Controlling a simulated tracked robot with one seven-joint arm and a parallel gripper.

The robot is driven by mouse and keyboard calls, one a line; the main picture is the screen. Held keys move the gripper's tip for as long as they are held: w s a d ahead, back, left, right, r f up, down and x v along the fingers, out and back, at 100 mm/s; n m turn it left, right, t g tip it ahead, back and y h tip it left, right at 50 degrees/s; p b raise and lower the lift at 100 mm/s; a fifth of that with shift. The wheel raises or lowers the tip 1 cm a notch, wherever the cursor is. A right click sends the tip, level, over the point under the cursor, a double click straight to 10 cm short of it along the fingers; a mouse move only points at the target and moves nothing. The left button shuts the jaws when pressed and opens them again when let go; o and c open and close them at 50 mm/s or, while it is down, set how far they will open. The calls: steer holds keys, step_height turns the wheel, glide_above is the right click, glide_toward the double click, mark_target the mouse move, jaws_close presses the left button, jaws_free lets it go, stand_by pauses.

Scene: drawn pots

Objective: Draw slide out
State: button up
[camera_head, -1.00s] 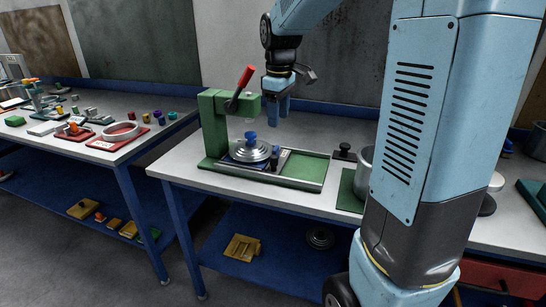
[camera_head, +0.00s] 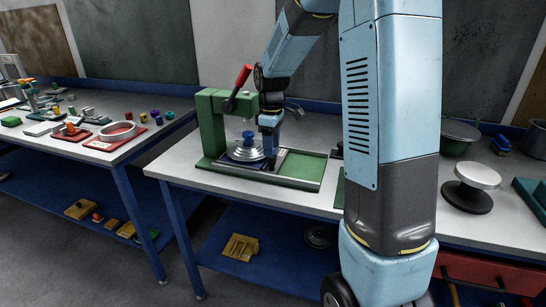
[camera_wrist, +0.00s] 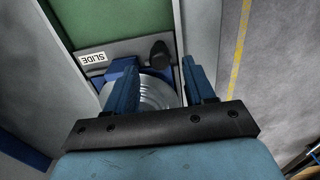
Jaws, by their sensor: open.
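The slide (camera_wrist: 123,69) is a blue plate in a green-bedded track, near a "SLIDE" label (camera_wrist: 93,58). In the head view a stepped silver pot lid (camera_head: 245,154) with a blue knob rests over it, under a green press (camera_head: 212,125). A dark rounded knob (camera_wrist: 160,52) stands at the slide's edge in the wrist view. My gripper (camera_wrist: 158,68) is open, its blue fingers on either side of the knob's line. I cannot tell whether they touch it. In the head view my gripper (camera_head: 270,152) is low, just right of the lid, hiding the knob.
The press has a red-handled lever (camera_head: 243,76) close to my wrist. The green track bed (camera_head: 300,167) right of the slide is bare. Another table (camera_head: 60,105) with small parts is at the left.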

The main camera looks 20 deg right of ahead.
steer(key=shift+f, duration=2.35)
steer(key=shift+c, duration=0.3)
jaws_close()
